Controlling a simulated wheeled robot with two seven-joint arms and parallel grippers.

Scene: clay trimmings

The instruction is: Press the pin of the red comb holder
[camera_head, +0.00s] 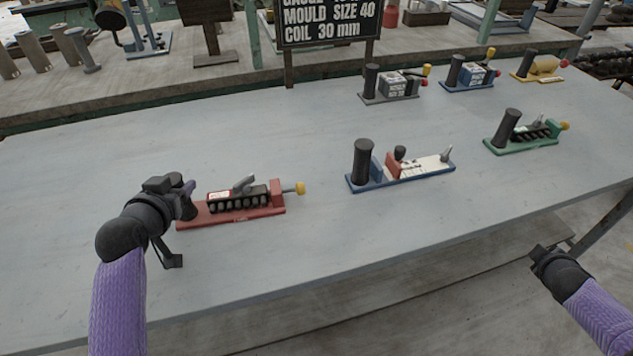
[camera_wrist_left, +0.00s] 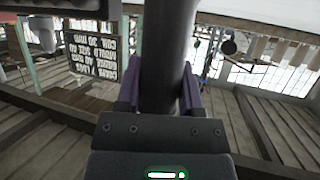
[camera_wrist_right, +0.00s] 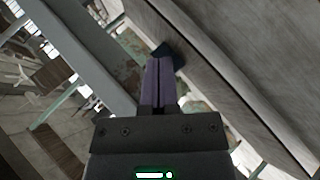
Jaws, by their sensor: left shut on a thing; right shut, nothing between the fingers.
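The red comb holder (camera_head: 232,214) lies on the grey table at the left of the head view. It has a red base, a black toothed comb (camera_head: 238,199), a grey lever (camera_head: 243,184) and a red end block. A pin with a yellow tip (camera_head: 299,188) sticks out of that block to the right. My left gripper (camera_head: 187,193) is at the holder's left end. In the left wrist view its fingers are shut on a dark upright handle (camera_wrist_left: 168,60), mostly hidden in the head view. My right gripper (camera_head: 540,254) is shut and empty, beyond the table's front edge at right.
A blue-based holder (camera_head: 405,177) with a black handle stands right of the red one. A green-based holder (camera_head: 528,142) and several others stand farther back and right. A sign (camera_head: 325,22) stands behind the table (camera_head: 330,250). The front strip of the table is clear.

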